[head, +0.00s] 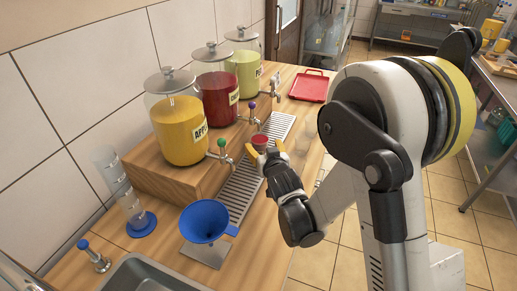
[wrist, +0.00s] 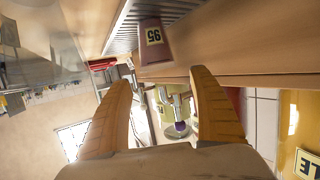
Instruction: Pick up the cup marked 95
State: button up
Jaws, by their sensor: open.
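The cup marked 95 is a small reddish cup (head: 260,140) near the drip tray, below the taps in the head view. In the wrist view the cup (wrist: 154,42) shows at the top with its 95 label facing the camera and turned in the picture. My gripper (head: 265,152) is open, with its yellow fingers close to the cup. In the wrist view the fingertips of my gripper (wrist: 161,78) are spread wide with nothing between them, and the cup appears beyond them. My gripper hides the lower part of the cup in the head view.
Yellow (head: 180,130), red (head: 217,95) and green (head: 246,67) drink jars stand on a wooden step. The slatted drip tray (head: 238,190) runs beside it. A blue funnel (head: 204,221), a clear cylinder (head: 118,185), a clear glass (head: 309,128) and a red tray (head: 308,87) also stand on the counter.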

aim_at(258, 135)
jog(key=b+x, duration=0.1)
jog(key=x, duration=0.6)
jog(key=shift+w+f+b, duration=0.25)
jog(key=shift+w+b, duration=0.15)
jog(key=shift+r, duration=0.1)
jog(key=c, duration=1.1)
